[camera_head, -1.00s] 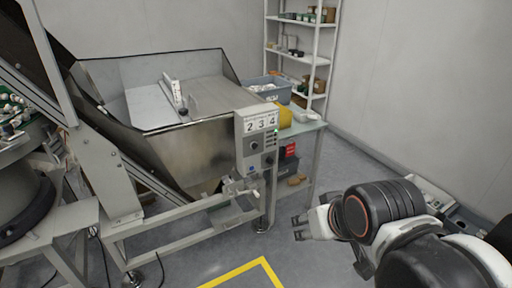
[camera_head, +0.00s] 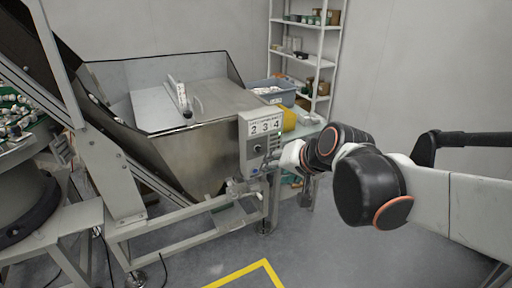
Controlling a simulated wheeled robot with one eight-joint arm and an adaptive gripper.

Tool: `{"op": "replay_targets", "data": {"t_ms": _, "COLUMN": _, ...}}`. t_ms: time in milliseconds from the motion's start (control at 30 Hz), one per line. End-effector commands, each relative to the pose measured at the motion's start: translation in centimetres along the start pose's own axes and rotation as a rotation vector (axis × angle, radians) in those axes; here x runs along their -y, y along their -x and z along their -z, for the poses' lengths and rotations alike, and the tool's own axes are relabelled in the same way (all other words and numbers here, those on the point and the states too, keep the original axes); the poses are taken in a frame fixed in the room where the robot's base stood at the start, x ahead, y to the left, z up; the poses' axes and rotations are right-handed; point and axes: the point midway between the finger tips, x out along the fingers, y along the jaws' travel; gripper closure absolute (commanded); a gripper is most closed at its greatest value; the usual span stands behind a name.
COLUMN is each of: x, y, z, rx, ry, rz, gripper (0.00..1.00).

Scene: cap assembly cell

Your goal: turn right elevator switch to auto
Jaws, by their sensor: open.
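The elevator control box (camera_head: 252,132) is a grey panel on the front right corner of the steel hopper. It carries a label reading 2 3 4. A dark round knob (camera_head: 257,149) shows below the label; its setting is too small to read. My gripper (camera_head: 272,166) is at the lower right of the box, pointing left toward its face. Its fingers are small and partly blend with the box, so I cannot tell whether they touch it. The lower right part of the box is partly hidden by my gripper and wrist.
The steel hopper (camera_head: 205,141) and its frame fill the middle. A conveyor (camera_head: 95,150) rises at the left. A bench with a grey bin (camera_head: 275,92) and a yellow item (camera_head: 289,119) stands behind the box. Shelves (camera_head: 325,60) stand at the back. The floor at front right is open.

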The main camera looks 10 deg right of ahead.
Motion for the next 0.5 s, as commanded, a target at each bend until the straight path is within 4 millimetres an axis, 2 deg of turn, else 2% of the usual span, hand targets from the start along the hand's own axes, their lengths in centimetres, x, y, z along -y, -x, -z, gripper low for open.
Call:
{"op": "replay_targets", "data": {"t_ms": 33, "x": 0.5, "y": -1.2, "z": 1.3, "rx": -0.006, "ry": -0.042, "rz": 0.024, "gripper": 0.54}}
{"op": "replay_targets", "data": {"t_ms": 233, "x": 2.0, "y": -5.8, "z": 5.4, "rx": -0.031, "ry": -0.229, "rz": 0.128, "gripper": 0.54}}
{"op": "replay_targets", "data": {"t_ms": 500, "x": 2.4, "y": -12.4, "z": 10.2, "rx": -0.057, "ry": -0.486, "rz": 0.268, "gripper": 0.54}}
